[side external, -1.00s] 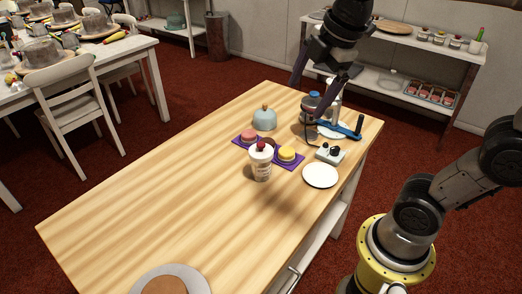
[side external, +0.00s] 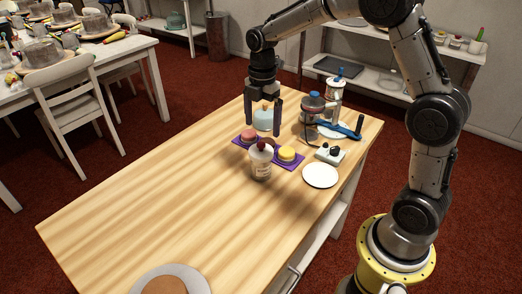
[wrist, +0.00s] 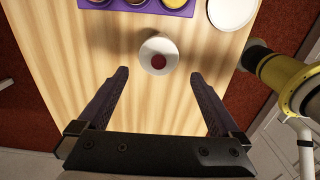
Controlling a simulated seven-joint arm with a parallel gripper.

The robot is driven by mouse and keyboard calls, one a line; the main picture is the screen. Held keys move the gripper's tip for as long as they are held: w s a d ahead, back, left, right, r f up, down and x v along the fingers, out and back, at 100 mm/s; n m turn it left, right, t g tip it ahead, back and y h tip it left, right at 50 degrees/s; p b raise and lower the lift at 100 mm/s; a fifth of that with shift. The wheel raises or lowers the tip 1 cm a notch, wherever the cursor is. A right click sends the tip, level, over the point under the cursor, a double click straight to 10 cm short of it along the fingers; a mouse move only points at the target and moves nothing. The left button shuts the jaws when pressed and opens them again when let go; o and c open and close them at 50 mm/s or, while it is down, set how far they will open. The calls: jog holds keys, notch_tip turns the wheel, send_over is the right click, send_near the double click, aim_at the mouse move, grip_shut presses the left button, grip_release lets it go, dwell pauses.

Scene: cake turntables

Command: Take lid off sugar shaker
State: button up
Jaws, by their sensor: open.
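The sugar shaker (side external: 261,171) is a white cup with a printed label, standing upright on the wooden table. Its pale lid (side external: 261,154) with a dark red knob is on top. In the wrist view the lid (wrist: 150,52) is seen from above as a white round with the red knob near its middle. My gripper (side external: 263,112) is open and empty, pointing down above the shaker's area. In the wrist view the shaker lies just beyond my fingertips (wrist: 160,75), roughly centred between them. The shaker's lower body is hidden there.
A purple tray (side external: 271,152) with small cakes sits right behind the shaker. A white plate (side external: 320,176), a white box with dark knobs (side external: 330,154) and a blue-handled tool (side external: 342,130) are at right.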

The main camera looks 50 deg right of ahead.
aim_at(262, 145)
notch_tip(262, 145, down, 8)
jog(key=shift+w+d+f, duration=0.1)
jog(key=shift+d+f, duration=0.05)
jog(key=shift+f, duration=0.05)
dwell(0.3)
jog(key=c, duration=1)
